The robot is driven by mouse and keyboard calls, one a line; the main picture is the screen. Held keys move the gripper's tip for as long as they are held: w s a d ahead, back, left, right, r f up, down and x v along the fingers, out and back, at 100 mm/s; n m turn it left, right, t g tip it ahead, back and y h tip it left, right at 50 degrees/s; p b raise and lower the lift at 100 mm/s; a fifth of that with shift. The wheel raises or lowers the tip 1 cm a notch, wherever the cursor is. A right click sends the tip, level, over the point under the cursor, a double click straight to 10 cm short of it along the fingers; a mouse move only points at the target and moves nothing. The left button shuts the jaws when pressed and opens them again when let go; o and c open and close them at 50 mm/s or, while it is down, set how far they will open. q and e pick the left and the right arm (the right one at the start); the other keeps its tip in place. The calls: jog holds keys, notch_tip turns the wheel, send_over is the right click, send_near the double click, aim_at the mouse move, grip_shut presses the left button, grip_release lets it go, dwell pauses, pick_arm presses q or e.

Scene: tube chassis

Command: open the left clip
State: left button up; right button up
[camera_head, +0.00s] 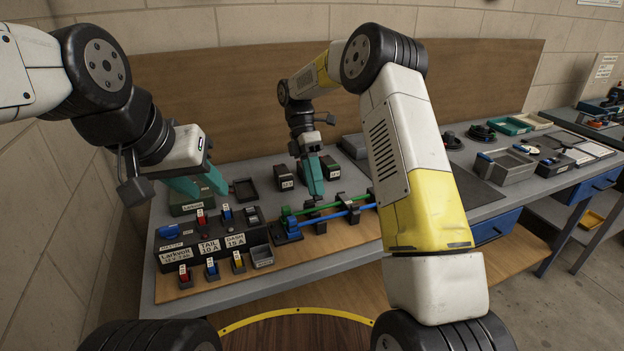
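The tube chassis has a green tube (340,205) and a blue tube (336,216) lying side by side across dark supports on the bench. A dark left clip (319,225) sits around the tubes just below my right gripper, and another dark clip (353,214) is further right. Whether the clips are open or shut is too small to tell. My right gripper (316,193) points down at the tubes near the left clip; its teal fingers overlap, so their gap is hidden. My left gripper (207,192) is open and empty, with teal fingers apart, above the fuse box area.
A black battery and fuse box (215,240) with labels and coloured plugs stands left of the tubes. Dark blocks (284,178) stand behind the tubes. A grey tray (505,166) is at the right. My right arm hides part of the bench.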

jog(key=v, duration=0.7)
jog(key=shift+c, duration=0.4)
